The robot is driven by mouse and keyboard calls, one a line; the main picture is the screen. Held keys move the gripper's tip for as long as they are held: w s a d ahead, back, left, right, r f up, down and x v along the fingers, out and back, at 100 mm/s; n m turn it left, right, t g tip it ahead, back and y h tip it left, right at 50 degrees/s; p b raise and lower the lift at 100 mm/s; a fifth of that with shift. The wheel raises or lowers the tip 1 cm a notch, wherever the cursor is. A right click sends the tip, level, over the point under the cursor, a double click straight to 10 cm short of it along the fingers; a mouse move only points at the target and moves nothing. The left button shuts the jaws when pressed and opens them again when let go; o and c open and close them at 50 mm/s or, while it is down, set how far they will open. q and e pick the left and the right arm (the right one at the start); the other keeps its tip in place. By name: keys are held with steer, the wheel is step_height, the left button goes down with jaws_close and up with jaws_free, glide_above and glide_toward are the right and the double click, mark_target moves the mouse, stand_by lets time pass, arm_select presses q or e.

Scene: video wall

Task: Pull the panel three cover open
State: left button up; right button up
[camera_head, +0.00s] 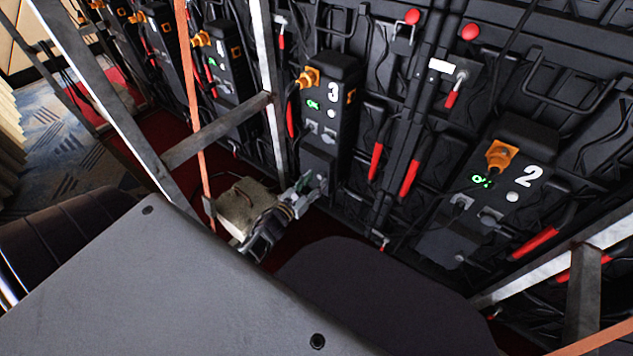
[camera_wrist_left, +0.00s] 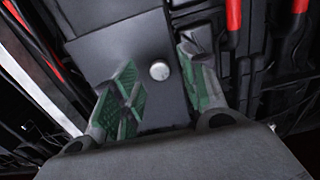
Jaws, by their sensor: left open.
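The black panel box marked 3 (camera_head: 327,118) stands on the video wall, with an orange plug, a green light and a white button on its front. Its lower cover (camera_head: 318,161) is a dark plate that looks closed. My left gripper (camera_head: 310,187) is at the bottom of this box. In the left wrist view my left gripper (camera_wrist_left: 160,88) is open, its green-padded fingers on either side of a round silver knob (camera_wrist_left: 160,71) on a dark flat plate (camera_wrist_left: 118,48). The knob is apart from both fingers. The right gripper is not in view.
A box marked 2 (camera_head: 516,180) stands to the right, and more boxes run to the far left. Grey metal posts (camera_head: 268,75) and an orange strut (camera_head: 189,90) stand near my left arm. Red-handled levers (camera_head: 376,162) hang between the boxes.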

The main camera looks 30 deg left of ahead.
arm_select(q)
steer(key=shift+w, duration=0.65)
steer(key=shift+c, duration=0.3)
jaws_close()
